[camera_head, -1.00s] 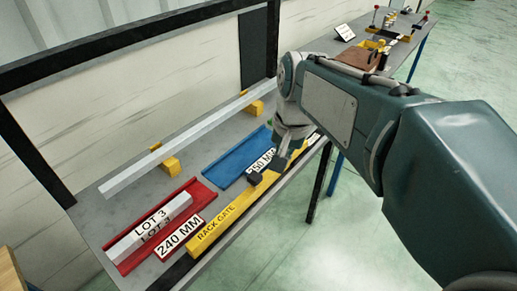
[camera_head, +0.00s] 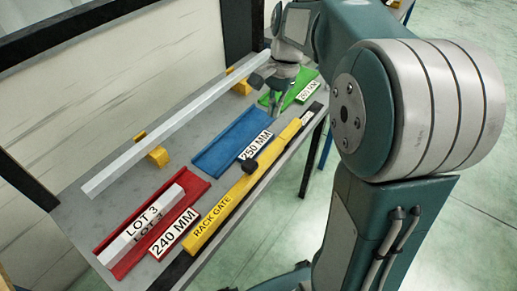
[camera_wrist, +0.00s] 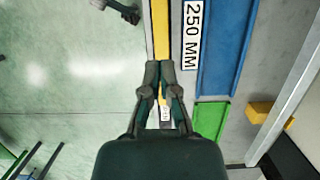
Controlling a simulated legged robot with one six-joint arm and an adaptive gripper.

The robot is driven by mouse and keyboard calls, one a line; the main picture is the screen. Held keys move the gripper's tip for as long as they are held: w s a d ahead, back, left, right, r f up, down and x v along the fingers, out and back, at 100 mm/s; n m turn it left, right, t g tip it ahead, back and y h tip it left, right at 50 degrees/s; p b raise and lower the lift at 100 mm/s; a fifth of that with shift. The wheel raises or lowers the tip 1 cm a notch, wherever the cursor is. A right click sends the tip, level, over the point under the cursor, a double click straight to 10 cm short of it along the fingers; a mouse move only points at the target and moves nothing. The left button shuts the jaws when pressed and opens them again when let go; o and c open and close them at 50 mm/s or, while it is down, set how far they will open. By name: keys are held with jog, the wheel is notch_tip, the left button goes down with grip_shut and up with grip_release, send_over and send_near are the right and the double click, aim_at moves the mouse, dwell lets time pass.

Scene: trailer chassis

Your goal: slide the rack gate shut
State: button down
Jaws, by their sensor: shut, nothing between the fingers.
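The rack gate (camera_head: 222,214) is a long yellow bar along the front edge of the rack table, with a black knob (camera_head: 250,167) on top partway along. Its yellow bar also shows in the wrist view (camera_wrist: 161,30), ahead of my fingertips. My gripper (camera_head: 268,92) is above the table, over the area between the blue and green trays and apart from the knob. In the wrist view my gripper (camera_wrist: 159,66) has its fingers together, with nothing held. The knob does not show in the wrist view.
A red tray (camera_head: 193,186) holds a light bar marked LOT 3. A blue tray (camera_head: 225,145) and a green tray (camera_head: 308,82) lie farther along. A long pale bar (camera_head: 190,113) rests on yellow supports behind. Open floor lies in front.

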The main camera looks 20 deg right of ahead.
send_near(261, 162)
notch_tip(261, 162, down, 5)
jog(key=shift+w+d+f, duration=0.1)
jog(key=shift+d+f, duration=0.05)
jog(key=shift+f, duration=0.05)
jog(key=shift+s+a+r, duration=0.1)
jog(key=shift+s+a, duration=0.25)
jog(key=shift+a, duration=0.2)
jog(key=shift+s+a+r, duration=0.1)
jog(key=shift+s+a, duration=0.3)
jog(key=shift+a, duration=0.15)
jog(key=shift+s+a, duration=0.35)
jog(key=shift+a, duration=0.15)
jog(key=s+a, duration=0.2)
jog(key=a, duration=0.1)
jog(key=s+a, duration=0.4)
jog(key=a, duration=0.1)
jog(key=shift+s+a, duration=0.15)
jog(key=shift+a, duration=0.15)
